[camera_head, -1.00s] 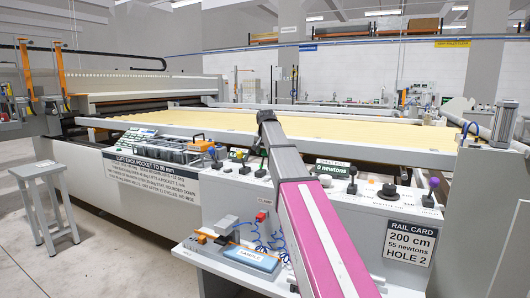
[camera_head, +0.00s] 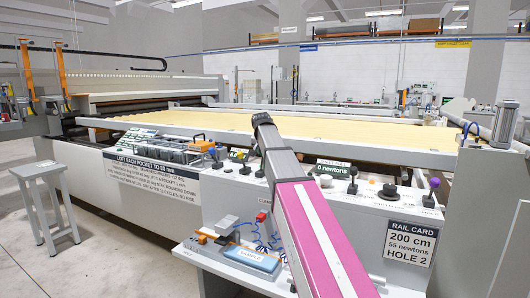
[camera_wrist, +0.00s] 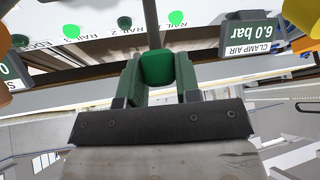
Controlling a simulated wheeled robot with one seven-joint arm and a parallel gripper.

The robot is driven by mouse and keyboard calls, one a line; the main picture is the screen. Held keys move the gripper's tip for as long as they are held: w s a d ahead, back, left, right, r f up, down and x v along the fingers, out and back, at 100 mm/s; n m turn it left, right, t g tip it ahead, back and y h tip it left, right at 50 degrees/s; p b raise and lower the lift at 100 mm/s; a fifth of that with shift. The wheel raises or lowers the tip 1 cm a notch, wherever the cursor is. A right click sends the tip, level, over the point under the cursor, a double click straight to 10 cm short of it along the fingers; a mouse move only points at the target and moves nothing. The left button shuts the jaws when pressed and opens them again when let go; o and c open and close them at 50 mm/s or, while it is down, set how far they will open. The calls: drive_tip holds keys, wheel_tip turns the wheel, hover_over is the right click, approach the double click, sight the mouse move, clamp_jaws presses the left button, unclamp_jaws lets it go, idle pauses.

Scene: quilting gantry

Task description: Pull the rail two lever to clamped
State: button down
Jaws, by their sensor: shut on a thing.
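The lever has a green knob (camera_wrist: 158,70) on a dark shaft, seen in the wrist view with its panel upside down. My gripper (camera_wrist: 156,62) is shut on this knob, one green finger on each side. The shaft runs from the knob toward the white panel, where small rail labels and green lamps (camera_wrist: 124,22) show. The label of the held lever is partly covered by the shaft. In the head view my arm hides the gripper and the held lever.
In the head view a display (camera_head: 335,167) reads 0 newtons, and a rail card (camera_head: 410,241) is on the front panel. A sample shelf (camera_head: 215,259) juts out below.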

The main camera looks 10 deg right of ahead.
drive_tip(key=s+a+f+n+t+h, duration=0.1)
drive_tip(key=s+a+t+h, duration=0.3)
drive_tip(key=s+t, duration=0.2)
drive_tip(key=shift+a+t, duration=0.2)
drive_tip(key=shift+t, duration=0.1)
drive_tip(key=shift+s+a+f, duration=0.1)
drive_tip(key=shift+s, duration=0.05)
idle(0.6)
drive_tip(key=c, duration=0.8)
unclamp_jaws()
drive_tip(key=v, duration=1)
drive_tip(key=shift+s+a+r, duration=0.1)
drive_tip(key=shift+s+r, duration=0.15)
drive_tip(key=shift+s, duration=0.1)
